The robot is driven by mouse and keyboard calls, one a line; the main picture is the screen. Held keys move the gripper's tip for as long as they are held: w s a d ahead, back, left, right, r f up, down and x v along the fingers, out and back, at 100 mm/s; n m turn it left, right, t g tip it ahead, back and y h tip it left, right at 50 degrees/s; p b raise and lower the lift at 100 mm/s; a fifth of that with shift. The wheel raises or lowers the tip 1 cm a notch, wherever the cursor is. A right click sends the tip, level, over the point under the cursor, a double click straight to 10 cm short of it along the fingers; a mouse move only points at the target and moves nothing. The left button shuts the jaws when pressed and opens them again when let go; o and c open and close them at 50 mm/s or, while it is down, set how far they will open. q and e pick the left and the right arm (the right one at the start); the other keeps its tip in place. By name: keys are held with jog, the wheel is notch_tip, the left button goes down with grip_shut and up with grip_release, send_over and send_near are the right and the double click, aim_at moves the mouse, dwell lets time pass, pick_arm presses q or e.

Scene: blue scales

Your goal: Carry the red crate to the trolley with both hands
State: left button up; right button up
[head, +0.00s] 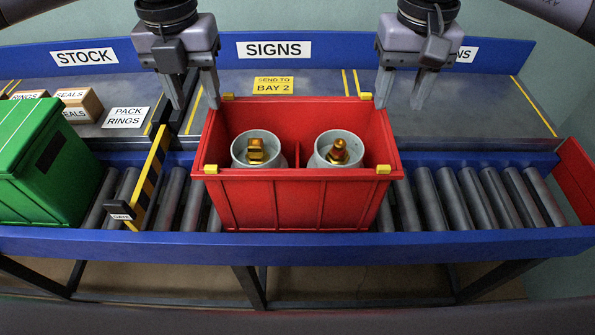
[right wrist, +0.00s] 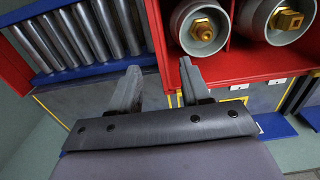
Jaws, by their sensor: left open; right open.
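The red crate (head: 290,203) stands upright on the roller conveyor in the middle of the head view. It holds two grey cylinders with brass fittings, a left one (head: 257,149) and a right one (head: 333,150), with a divider between them. My left gripper (head: 196,105) is open and empty above the crate's far left corner. My right gripper (head: 402,103) is open and empty by the far right corner. In the right wrist view my right gripper (right wrist: 158,82) has its fingers apart, near the crate's red wall (right wrist: 230,67). No trolley is in view.
A green crate (head: 38,165) sits on the rollers at the left. A striped gate bar (head: 151,177) stands between it and the red crate. Bare rollers (head: 470,198) lie to the right, ending at a red plate (head: 575,177). Small boxes (head: 80,103) lie on the back shelf.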

aim_at(207, 130)
pick_arm(q)
notch_tip(207, 130, down, 7)
jog(key=shift+r, duration=0.1)
pick_arm(e)
notch_tip(207, 130, down, 7)
jog(key=shift+r, duration=0.1)
pick_arm(q)
grip_shut()
pick_arm(e)
grip_shut()
jog(key=shift+r, duration=0.1)
dwell(0.8)
pick_arm(q)
jog(key=shift+w+r, duration=0.15)
jog(key=shift+r, duration=0.05)
pick_arm(e)
jog(key=shift+w+r, duration=0.15)
jog(key=shift+w, duration=0.05)
